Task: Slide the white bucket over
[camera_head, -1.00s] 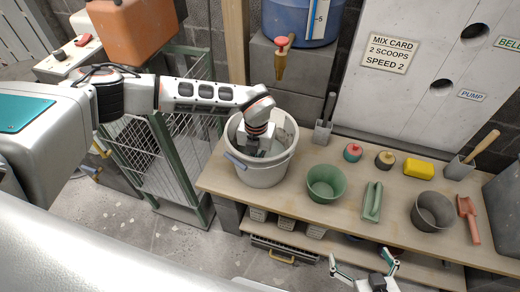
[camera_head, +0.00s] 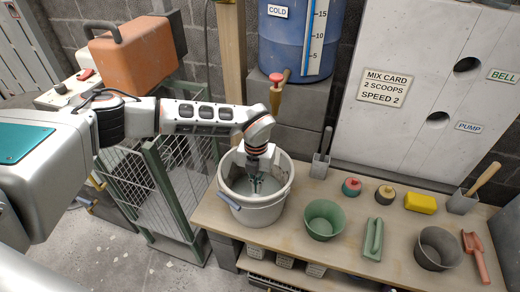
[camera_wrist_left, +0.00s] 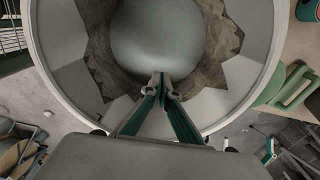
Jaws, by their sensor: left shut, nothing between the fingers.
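The white bucket (camera_head: 262,215) stands upright on the left end of the wooden bench, with a blue-grey grip on its left front side. My left gripper (camera_head: 258,184) points down inside its open mouth. In the left wrist view, the bucket's pale rim (camera_wrist_left: 48,78) curves around a rounded grey-green shape and ragged brown patches. There my left gripper (camera_wrist_left: 166,88) has its fingers together with nothing between them. Whether they touch the bucket's inside is unclear. A teal and white part at the lower right of that view, perhaps my right gripper (camera_wrist_left: 268,151), shows only in part.
On the bench (camera_head: 290,235), right of the bucket, stand a green pot (camera_head: 324,221), a green float (camera_head: 373,239) and a dark pot (camera_head: 437,248). A blue barrel (camera_head: 290,45) on blocks is behind the bucket. A wire cage (camera_head: 150,185) stands left of the bench.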

